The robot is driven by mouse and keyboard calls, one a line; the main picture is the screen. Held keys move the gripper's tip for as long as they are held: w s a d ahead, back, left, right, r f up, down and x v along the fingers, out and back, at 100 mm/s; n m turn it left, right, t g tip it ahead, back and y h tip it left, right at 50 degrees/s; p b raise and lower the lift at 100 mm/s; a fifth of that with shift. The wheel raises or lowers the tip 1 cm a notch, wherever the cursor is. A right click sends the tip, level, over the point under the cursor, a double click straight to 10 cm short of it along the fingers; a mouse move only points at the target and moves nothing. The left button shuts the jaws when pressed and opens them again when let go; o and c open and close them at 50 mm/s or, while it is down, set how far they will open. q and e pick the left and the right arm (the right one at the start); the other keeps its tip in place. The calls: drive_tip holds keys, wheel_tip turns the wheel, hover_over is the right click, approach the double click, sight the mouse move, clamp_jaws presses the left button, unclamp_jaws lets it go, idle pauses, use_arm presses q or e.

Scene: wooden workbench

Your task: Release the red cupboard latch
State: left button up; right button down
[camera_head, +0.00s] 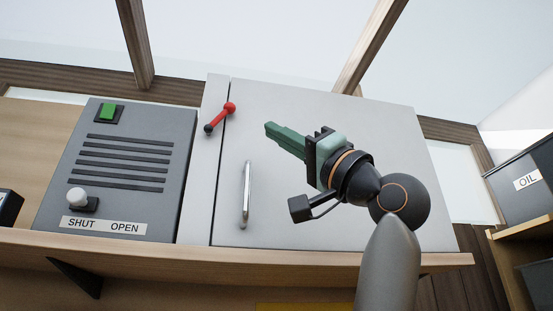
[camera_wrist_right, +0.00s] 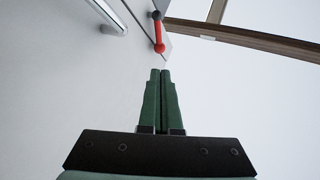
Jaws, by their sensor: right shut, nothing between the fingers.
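The red latch (camera_head: 221,116) sits at the upper left of the white cupboard (camera_head: 330,200), across the gap between door and frame. It has a red knob at its upper right end and a black end at the lower left. It also shows at the top of the right wrist view (camera_wrist_right: 159,33). My right gripper (camera_head: 271,129) is in front of the cupboard door, to the right of the latch and apart from it. Its green fingers are together and empty, and they point toward the latch side in the right wrist view (camera_wrist_right: 160,72). My left gripper is not in view.
A vertical metal handle (camera_head: 246,194) stands out from the door below the latch. Left of the cupboard is a grey panel (camera_head: 125,170) with a green switch (camera_head: 108,112) and a white-knobbed lever (camera_head: 78,198) above a SHUT OPEN label. An OIL bin (camera_head: 522,185) is at far right.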

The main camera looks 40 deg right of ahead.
sight(234, 110)
drive_tip(key=p+x, duration=0.4)
drive_tip(key=x, duration=0.5)
drive_tip(key=shift+w+r+p, duration=0.3)
drive_tip(key=shift+w+a+r, duration=0.1)
drive_tip(key=shift+w+r, duration=0.05)
drive_tip(key=shift+w, duration=0.15)
drive_tip(key=shift+s, duration=0.1)
